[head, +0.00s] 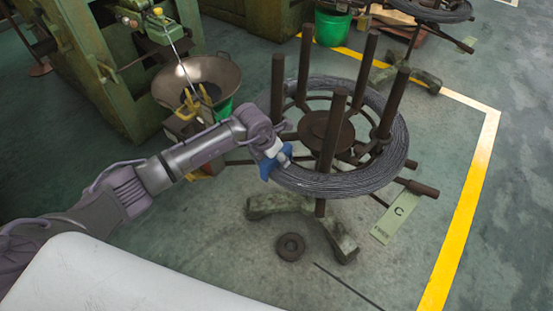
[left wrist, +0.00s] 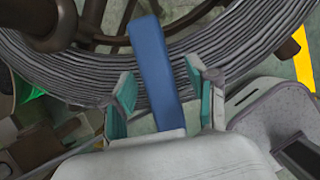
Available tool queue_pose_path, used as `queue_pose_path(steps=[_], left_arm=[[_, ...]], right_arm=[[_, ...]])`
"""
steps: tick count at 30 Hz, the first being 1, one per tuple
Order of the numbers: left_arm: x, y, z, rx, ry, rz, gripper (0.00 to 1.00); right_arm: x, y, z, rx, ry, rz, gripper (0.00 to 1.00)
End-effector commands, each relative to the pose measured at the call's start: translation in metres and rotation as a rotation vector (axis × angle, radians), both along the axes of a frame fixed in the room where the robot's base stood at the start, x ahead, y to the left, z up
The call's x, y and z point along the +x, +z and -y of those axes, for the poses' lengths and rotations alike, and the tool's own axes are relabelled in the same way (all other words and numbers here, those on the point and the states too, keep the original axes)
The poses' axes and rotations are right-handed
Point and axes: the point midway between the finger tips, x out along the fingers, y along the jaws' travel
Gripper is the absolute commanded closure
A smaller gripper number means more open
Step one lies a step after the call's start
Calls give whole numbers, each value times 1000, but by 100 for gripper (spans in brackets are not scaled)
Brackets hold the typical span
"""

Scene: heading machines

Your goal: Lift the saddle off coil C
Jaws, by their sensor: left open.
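Coil C (head: 390,160) is a thick ring of grey wire on a dark reel stand with upright posts. A floor label marked C (head: 398,212) lies beside it. The blue saddle (head: 267,170) sits at the coil's near left edge, partly hidden by my gripper. In the left wrist view the saddle (left wrist: 152,65) is a flat blue strip lying across the wire strands (left wrist: 90,75). My left gripper (head: 279,155) is at the saddle. In the left wrist view its teal-padded fingers (left wrist: 163,88) are open, one on each side of the strip, with gaps showing.
The reel's posts (head: 333,130) rise close beside my left arm. A metal bowl (head: 205,75) and green machine (head: 110,70) stand behind left. A small dark ring (head: 290,246) and thin rod (head: 348,287) lie on the floor. Floor beyond the yellow line (head: 462,225) is clear.

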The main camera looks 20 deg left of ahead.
Motion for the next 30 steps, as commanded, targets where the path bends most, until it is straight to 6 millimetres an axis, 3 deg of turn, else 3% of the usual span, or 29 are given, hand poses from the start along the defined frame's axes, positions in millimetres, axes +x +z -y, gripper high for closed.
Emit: queue_pose_path(steps=[2, 13, 23, 30], left_arm=[[0, 0, 0, 0, 0, 0, 42], [0, 0, 0, 0, 0, 0, 100], [1, 3, 0, -1, 0, 2, 100], [1, 23, 0, -1, -1, 5, 100]], right_arm=[[0, 0, -1, 1, -1, 1, 60], [0, 0, -4, 4, -2, 1, 60], [1, 2, -4, 4, -2, 1, 60], [1, 4, -4, 4, -2, 1, 60]])
